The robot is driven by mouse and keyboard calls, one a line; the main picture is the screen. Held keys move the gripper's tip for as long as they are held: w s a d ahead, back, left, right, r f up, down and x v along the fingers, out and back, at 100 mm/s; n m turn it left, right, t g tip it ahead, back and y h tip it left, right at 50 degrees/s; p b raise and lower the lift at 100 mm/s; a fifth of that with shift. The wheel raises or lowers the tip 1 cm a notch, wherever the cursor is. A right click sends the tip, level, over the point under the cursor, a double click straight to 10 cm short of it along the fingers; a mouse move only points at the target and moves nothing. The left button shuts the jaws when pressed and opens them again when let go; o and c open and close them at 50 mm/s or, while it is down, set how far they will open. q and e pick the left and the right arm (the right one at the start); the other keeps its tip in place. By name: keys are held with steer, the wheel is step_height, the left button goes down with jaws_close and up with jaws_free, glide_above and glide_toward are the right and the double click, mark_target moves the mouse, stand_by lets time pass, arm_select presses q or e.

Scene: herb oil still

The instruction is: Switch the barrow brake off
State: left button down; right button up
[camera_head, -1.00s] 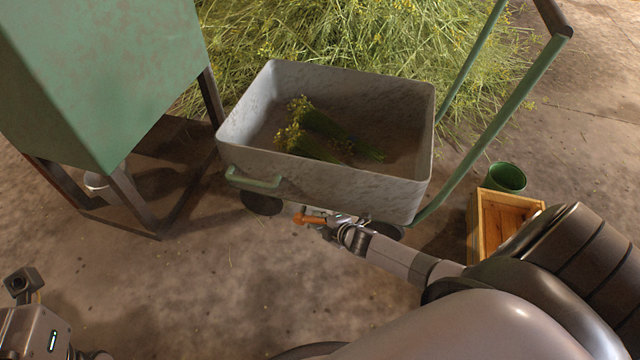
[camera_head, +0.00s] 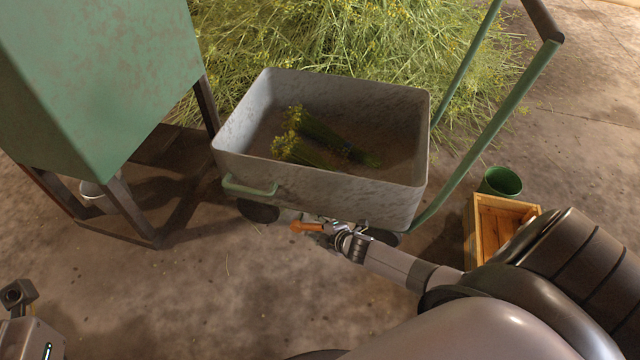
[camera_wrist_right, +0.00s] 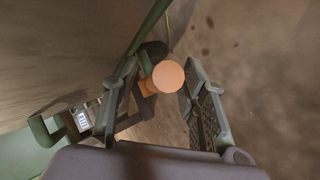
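The barrow (camera_head: 330,188) is a worn grey tub with green rails, standing on dark wheels. A brake lever with an orange end (camera_head: 306,227) sticks out low under the tub's near side. In the right wrist view its round orange end (camera_wrist_right: 168,76) shows between the fingers. My right gripper (camera_head: 328,236) is at the lever, below the tub. Its fingers (camera_wrist_right: 160,68) are open around the orange end, with a gap visible on the right side; contact on the left is unclear. My left gripper (camera_head: 18,294) is only partly in view at the lower left; its fingers cannot be made out.
Bundles of yellow-flowered herb (camera_head: 305,140) lie in the tub. A green metal box on dark legs (camera_head: 110,80) stands left, close to the barrow. A wooden crate (camera_head: 480,235) and a green bucket (camera_head: 502,181) stand right. Bare floor (camera_head: 190,300) lies in front.

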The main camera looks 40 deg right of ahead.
mark_target(319, 229)
steer(key=v, duration=0.7)
steer(key=shift+s+r, duration=0.3)
stand_by(0.3)
